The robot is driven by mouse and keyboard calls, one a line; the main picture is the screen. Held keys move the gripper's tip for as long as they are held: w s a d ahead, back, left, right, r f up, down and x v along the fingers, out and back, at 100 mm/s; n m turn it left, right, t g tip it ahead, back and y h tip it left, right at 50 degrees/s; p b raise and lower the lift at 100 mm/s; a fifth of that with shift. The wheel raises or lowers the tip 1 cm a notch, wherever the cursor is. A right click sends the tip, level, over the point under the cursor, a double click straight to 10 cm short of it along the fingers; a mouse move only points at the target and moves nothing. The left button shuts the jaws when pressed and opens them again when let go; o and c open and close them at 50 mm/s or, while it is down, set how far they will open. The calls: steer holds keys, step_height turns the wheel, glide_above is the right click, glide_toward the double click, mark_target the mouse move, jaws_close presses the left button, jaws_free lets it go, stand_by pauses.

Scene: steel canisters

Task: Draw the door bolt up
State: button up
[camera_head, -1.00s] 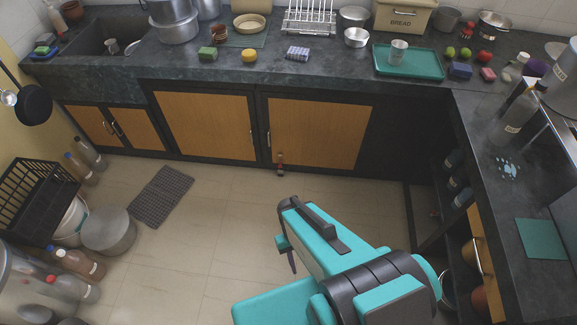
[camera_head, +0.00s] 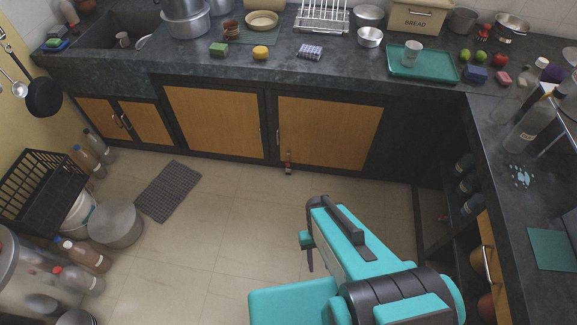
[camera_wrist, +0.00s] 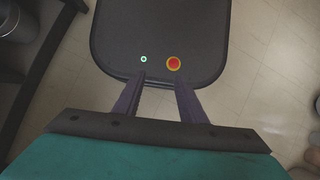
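A small bolt with a red part (camera_head: 288,163) is low on the left side of the right wooden cabinet door (camera_head: 330,130), close to the floor. It is small here, and I cannot tell its exact position. My gripper (camera_head: 310,268) hangs over the floor in front of the cabinets, well apart from the bolt. In the wrist view my gripper (camera_wrist: 160,78) has its two fingers spread, with nothing between them. The bolt does not show in the wrist view.
The dark counter (camera_head: 330,75) runs along the back and right. A grey mat (camera_head: 168,190) lies on the floor. Bottles, a grey pot (camera_head: 116,223) and a black crate (camera_head: 38,190) stand at the left.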

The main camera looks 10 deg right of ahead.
steer(key=w+a+f+t+y+b, duration=0.1)
steer(key=w+a+f+t+b, duration=0.1)
steer(key=w+f+b, duration=0.35)
steer(key=w+a+f+t+b, duration=0.2)
steer(key=w+f+t, duration=0.1)
steer(key=w+f, duration=0.5)
steer(key=m+t+h+b, duration=0.55)
steer(key=t+b, duration=1.25)
steer(key=b, duration=1.5)
glide_toward(288, 165)
steer(key=s+a+n, duration=0.1)
steer(key=s+a+h, duration=0.1)
steer(key=s, duration=0.1)
steer(key=shift+f+n, duration=0.35)
steer(key=shift+w+d, duration=0.1)
steer(key=shift+w, duration=0.1)
steer(key=b+x, duration=0.4)
steer(key=x, duration=0.9)
steer(key=shift+w+d, duration=0.15)
steer(key=shift+w, duration=0.05)
